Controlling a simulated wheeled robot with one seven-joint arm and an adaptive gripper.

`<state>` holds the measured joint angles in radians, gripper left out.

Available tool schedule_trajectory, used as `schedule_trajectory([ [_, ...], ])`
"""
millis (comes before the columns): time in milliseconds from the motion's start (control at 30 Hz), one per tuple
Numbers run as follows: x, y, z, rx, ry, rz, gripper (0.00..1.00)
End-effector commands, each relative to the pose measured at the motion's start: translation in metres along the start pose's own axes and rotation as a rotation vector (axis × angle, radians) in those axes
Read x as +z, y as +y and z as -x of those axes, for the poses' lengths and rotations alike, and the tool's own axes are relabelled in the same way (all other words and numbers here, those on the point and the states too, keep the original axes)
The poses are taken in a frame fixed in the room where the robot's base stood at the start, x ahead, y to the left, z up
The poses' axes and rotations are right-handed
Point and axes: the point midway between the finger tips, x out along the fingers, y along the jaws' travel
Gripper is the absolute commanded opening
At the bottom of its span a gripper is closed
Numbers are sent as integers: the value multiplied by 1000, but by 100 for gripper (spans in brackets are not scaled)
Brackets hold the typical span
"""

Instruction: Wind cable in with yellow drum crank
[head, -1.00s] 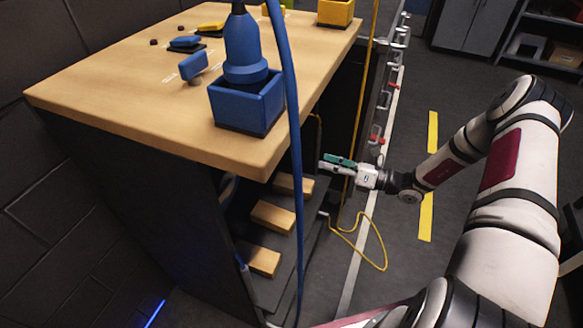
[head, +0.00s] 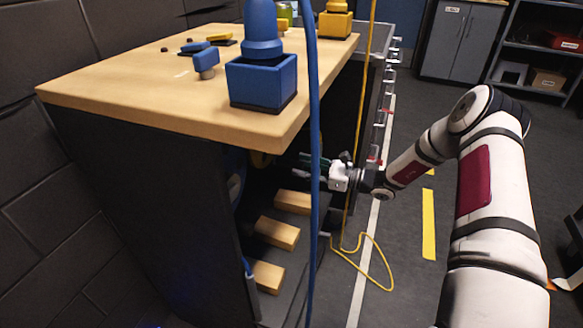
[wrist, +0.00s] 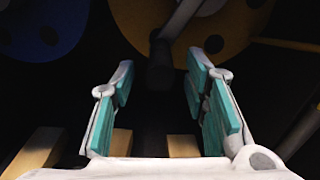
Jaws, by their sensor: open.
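In the wrist view the yellow drum (wrist: 218,30) stands at the top, with a pale crank arm (wrist: 178,20) across its face. A dark crank handle (wrist: 160,62) points toward me between the far ends of my fingers. My gripper (wrist: 158,95) is open, its teal pads apart, and nothing is clamped. In the head view my gripper (head: 308,166) is at the open side of the cabinet under the worktop, partly behind the blue cable (head: 313,120). The yellow cable (head: 358,110) hangs past my wrist to a loop (head: 385,275) on the floor.
A blue drum (wrist: 42,25) is left of the yellow one. Wooden blocks (head: 278,232) lie low inside the cabinet (head: 150,200). The worktop (head: 150,90) overhangs my gripper and carries a blue box (head: 262,82) and a yellow box (head: 335,24). Floor to the right is mostly clear.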

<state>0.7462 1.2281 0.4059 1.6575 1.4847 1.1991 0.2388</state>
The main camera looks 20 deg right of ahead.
Motion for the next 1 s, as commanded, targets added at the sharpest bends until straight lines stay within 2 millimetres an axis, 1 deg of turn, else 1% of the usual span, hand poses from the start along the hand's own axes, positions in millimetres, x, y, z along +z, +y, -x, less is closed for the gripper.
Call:
schedule_trajectory([
  [33,-2,0,-10,2,0,0,41],
  [100,-2,0,-19,2,1,0,41],
  [200,-1,0,-31,0,0,0,41],
  [300,-1,0,-38,0,1,0,41],
  [433,0,0,-42,-1,1,0,41],
  [667,0,0,-42,-1,1,-1,41],
  [700,0,0,-42,-1,1,-1,32],
  [767,0,0,-41,-1,1,-1,19],
  [800,0,0,-41,-1,1,-1,10],
  [833,0,0,-41,-1,1,-1,3],
  [867,0,0,-41,-1,1,-1,0],
  [1000,0,0,-41,-1,1,-1,0],
])
